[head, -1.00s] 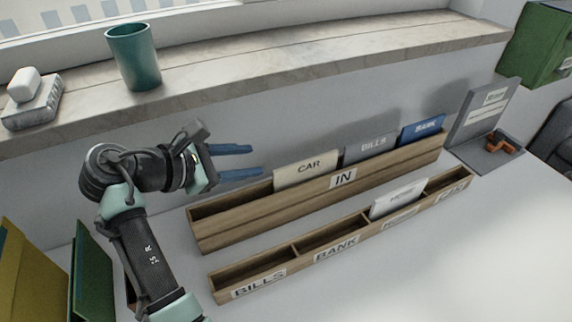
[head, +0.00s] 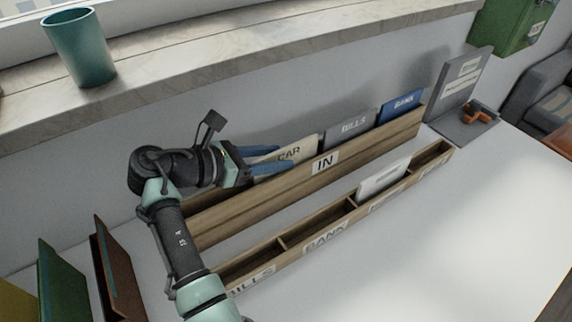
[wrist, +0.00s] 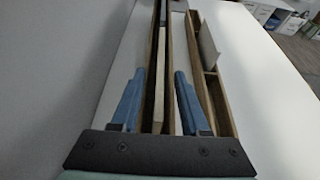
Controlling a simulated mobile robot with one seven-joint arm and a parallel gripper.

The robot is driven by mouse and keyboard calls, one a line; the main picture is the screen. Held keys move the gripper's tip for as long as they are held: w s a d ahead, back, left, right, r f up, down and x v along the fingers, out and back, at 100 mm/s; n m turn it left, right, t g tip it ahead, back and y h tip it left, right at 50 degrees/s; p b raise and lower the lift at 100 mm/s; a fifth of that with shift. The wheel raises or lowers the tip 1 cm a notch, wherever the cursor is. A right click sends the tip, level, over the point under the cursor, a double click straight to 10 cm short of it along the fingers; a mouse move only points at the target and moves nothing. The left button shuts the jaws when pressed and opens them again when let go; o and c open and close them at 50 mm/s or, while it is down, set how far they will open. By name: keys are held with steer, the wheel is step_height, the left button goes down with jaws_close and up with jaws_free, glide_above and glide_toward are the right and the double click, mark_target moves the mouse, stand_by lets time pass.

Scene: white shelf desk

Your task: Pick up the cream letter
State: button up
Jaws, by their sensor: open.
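The cream letter (head: 305,145), marked CAR, stands upright at the near left part of the wooden IN rack (head: 360,150). My gripper (head: 285,156) is open, with its two blue fingers at the letter's left part, partly covering it. In the wrist view the cream letter (wrist: 158,85) shows edge-on between the open fingers of my gripper (wrist: 159,73), with a gap on each side.
A grey BILLS letter (head: 350,126) and a blue BANK letter (head: 402,106) stand farther along the rack. A lower sorting rack (head: 325,232) in front holds a white letter (head: 384,180). A teal cup (head: 80,48) stands on the sill. The desk at right is clear.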

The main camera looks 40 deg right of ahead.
mark_target(286, 157)
steer(key=shift+x, duration=1.6)
jaws_close()
